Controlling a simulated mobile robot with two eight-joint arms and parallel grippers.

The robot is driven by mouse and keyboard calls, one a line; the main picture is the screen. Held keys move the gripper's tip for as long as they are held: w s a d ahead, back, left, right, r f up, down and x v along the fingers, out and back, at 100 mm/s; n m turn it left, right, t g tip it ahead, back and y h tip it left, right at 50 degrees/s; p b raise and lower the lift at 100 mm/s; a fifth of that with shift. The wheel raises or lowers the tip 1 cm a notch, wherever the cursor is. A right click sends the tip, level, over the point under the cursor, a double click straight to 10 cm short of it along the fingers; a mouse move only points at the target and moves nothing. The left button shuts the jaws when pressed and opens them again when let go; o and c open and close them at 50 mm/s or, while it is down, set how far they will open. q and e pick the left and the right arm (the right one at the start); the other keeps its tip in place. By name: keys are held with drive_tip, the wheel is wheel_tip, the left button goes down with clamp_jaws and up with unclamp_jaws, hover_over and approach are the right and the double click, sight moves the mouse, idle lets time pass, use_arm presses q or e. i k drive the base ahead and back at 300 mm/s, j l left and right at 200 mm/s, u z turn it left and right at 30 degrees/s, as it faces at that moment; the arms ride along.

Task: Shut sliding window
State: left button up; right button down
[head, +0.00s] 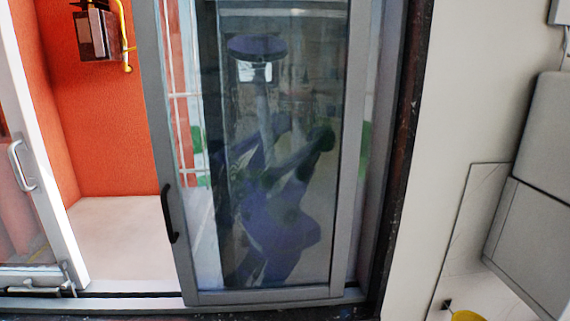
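The sliding window's grey-framed glass panel (268,150) stands at the centre-right of the head view. A black handle (170,212) is on its left upright. To the left of this panel is a wide open gap, with an orange wall and pale floor showing through. Another panel with a pale frame (45,180) stands at the far left, with a silver handle (20,165) on it. My own body and arms show only as a reflection in the glass. Neither of my grippers is directly in view.
A dark bottom track (120,296) runs below the panels. A dark frame edge (405,130) borders the right side, with a beige wall (460,90) beyond it. Grey cabinet-like boxes (540,190) and a yellow object (467,315) are at the right.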

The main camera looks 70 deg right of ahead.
sight(147, 23)
drive_tip(key=k+z, duration=0.1)
drive_tip(key=z, duration=2.05)
